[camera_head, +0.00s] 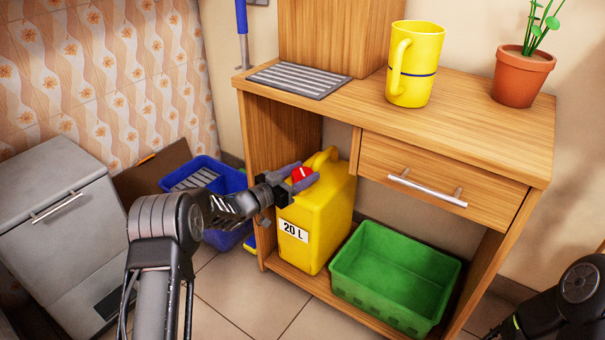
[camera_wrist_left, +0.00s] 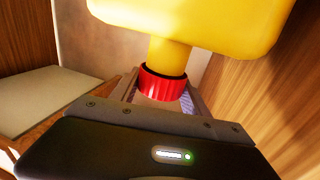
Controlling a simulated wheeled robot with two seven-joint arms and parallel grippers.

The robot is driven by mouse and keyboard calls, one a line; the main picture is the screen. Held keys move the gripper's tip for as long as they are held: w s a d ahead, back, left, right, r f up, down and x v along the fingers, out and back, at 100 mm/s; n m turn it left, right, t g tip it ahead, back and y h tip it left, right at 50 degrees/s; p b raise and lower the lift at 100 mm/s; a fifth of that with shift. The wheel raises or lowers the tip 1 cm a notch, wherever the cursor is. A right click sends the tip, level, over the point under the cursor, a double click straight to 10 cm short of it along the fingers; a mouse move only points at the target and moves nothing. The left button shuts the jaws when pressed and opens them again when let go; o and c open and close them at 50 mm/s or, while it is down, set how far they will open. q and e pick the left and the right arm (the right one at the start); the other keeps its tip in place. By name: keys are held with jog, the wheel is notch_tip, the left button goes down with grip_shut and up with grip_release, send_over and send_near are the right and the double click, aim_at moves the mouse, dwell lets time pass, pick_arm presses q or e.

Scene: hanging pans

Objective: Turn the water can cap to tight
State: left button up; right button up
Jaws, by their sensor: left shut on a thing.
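The yellow water can (camera_head: 322,215) with a "20 L" label stands upright on the low shelf of the wooden desk. Its red cap (camera_head: 302,174) is at the can's upper left. My left gripper (camera_head: 303,180) reaches in from the left and is shut on the red cap, one finger on each side. In the left wrist view the red cap (camera_wrist_left: 163,84) sits on the can's yellow neck, between the fingers, and the can's body (camera_wrist_left: 190,22) fills the top. How tight the cap is cannot be told. My right gripper is out of view; only part of the right arm shows at lower right.
A green crate (camera_head: 352,262) stands right of the can on the shelf. A blue bin (camera_head: 205,163) and a grey cabinet (camera_head: 62,225) are at left. The desktop (camera_head: 460,105) above holds a yellow mug (camera_head: 418,75) and a potted plant (camera_head: 522,78). The drawer (camera_head: 440,172) is closed.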

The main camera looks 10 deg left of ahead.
aim_at(293, 176)
pick_arm(q)
jog(key=shift+m+g+h, duration=1.2)
jog(key=shift+h, duration=0.3)
jog(key=shift+r+g, duration=0.1)
jog(key=shift+g, duration=0.2)
jog(key=o, duration=1.4)
jog(key=shift+s+a+p, duration=0.25)
jog(key=shift+a+p, duration=0.05)
jog(key=shift+a, duration=0.1)
jog(key=p+v, duration=0.2)
jog(key=v, duration=0.4)
jog(key=shift+p, duration=0.3)
jog(key=shift+s+a, duration=0.3)
